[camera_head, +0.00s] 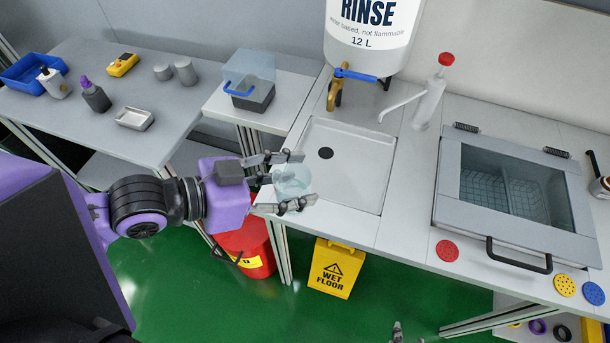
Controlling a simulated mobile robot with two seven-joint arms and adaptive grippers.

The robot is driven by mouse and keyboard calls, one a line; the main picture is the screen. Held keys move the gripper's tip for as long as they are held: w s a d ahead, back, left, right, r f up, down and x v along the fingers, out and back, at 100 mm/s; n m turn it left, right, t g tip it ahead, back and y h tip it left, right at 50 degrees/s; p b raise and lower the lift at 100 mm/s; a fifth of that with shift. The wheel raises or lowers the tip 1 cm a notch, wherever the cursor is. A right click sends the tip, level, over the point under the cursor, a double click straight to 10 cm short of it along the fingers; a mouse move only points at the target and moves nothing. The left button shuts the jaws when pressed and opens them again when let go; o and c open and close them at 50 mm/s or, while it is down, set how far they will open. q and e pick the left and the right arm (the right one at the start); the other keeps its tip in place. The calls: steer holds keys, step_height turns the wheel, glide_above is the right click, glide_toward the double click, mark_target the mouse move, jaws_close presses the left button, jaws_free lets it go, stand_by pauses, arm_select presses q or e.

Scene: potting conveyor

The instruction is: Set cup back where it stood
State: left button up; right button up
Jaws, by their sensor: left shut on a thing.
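The cup (293,180) is pale, see-through and bluish. My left gripper (294,181) is shut on it, with one finger on the far side and one on the near side. The cup is in front of the left edge of the sink basin (350,185); I cannot tell whether it touches the counter. The gripper's fingers hide part of it. Only a small tip of my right gripper (404,334) shows at the bottom edge, and its jaws cannot be made out.
A rinse tank (370,35) with a brass tap hangs behind the sink. A white red-capped dispenser (430,95) stands right of it, then a glass-lidded box (510,195). A lidded caddy (250,85) and a side table (120,65) with bottles are left. A red bucket (245,245) is below.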

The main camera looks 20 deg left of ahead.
mark_target(297, 175)
arm_select(q)
steer(key=w+f+b, duration=0.3)
steer(key=w+b, duration=0.1)
steer(key=shift+a+f, duration=0.1)
steer(key=shift+a, duration=0.15)
steer(key=w+f, duration=0.2)
steer(key=w, duration=0.1)
steer(key=w+a+f+b, duration=0.1)
steer(key=w+f, duration=0.1)
steer(key=w, duration=0.1)
steer(key=w+f+b, duration=0.1)
steer(key=w+f, duration=0.1)
steer(key=w, duration=0.1)
steer(key=shift+w+a+f, duration=0.25)
steer(key=f, duration=0.3)
steer(key=shift+w+f+b, duration=0.15)
steer(key=shift+w+b, duration=0.05)
steer(key=shift+b, duration=0.1)
arm_select(e)
step_height(297, 175, down, 7)
steer(key=s, duration=0.1)
steer(key=shift+s+d+r+g, duration=0.2)
steer(key=shift+s+d+g, duration=0.1)
steer(key=shift+s+d, duration=0.1)
arm_select(q)
steer(key=shift+f, duration=0.1)
